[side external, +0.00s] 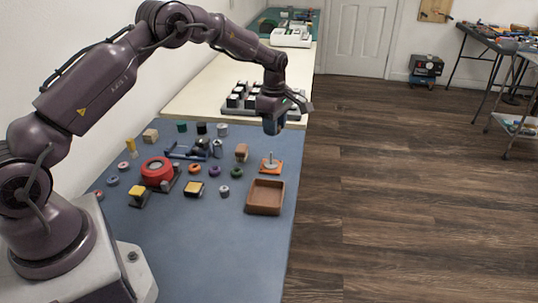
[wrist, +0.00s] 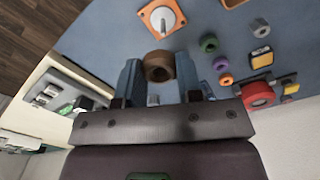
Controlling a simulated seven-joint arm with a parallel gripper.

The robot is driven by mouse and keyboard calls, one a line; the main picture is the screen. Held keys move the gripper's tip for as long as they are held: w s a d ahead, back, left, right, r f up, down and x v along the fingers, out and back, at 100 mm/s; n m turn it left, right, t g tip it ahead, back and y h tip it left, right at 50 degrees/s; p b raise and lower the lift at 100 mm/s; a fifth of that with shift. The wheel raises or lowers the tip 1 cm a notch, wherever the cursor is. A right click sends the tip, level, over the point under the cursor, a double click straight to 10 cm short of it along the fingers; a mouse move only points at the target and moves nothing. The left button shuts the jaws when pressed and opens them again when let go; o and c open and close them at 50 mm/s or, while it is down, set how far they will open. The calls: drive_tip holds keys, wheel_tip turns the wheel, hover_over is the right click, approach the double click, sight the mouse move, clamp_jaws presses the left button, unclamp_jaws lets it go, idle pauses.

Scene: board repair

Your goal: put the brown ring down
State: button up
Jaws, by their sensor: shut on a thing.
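The brown ring (wrist: 158,66) is between the two blue fingertips of my gripper (wrist: 159,72) in the wrist view. My gripper is shut on it, with a finger on each side. In the side view my gripper (side external: 273,125) hangs above the back right part of the blue mat, and I cannot make out the ring there. An orange square base with an upright metal peg (side external: 270,163) stands on the mat below my gripper. This base (wrist: 151,12) also shows in the wrist view, just beyond the ring and apart from it.
An empty brown tray (side external: 265,197) lies in front of the peg base. A green ring (side external: 237,172), a purple ring (side external: 214,171) and an orange ring (side external: 194,169) lie to its left. A red round part (side external: 157,170) is further left. A rack of black-and-white blocks (side external: 240,96) stands behind.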

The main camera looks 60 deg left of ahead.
drive_tip(key=s+d+r, duration=0.5)
drive_tip(key=s+d, duration=0.2)
drive_tip(key=d, duration=0.1)
drive_tip(key=s+d+f, duration=0.1)
drive_tip(key=s+f, duration=0.1)
drive_tip(key=s, duration=0.6)
drive_tip(key=s+d+f, duration=0.1)
drive_tip(key=s+d, duration=0.1)
drive_tip(key=s, duration=0.6)
hover_over(266, 200)
drive_tip(key=f, duration=0.9)
drive_tip(key=shift+s+f, duration=0.35)
drive_tip(key=shift+w+f, duration=0.15)
drive_tip(key=shift+f, duration=0.05)
drive_tip(key=shift+w+f, duration=0.15)
drive_tip(key=shift+f, duration=0.75)
drive_tip(key=shift+w+f, duration=0.15)
drive_tip(key=shift+f, duration=0.75)
drive_tip(key=shift+f, duration=0.1)
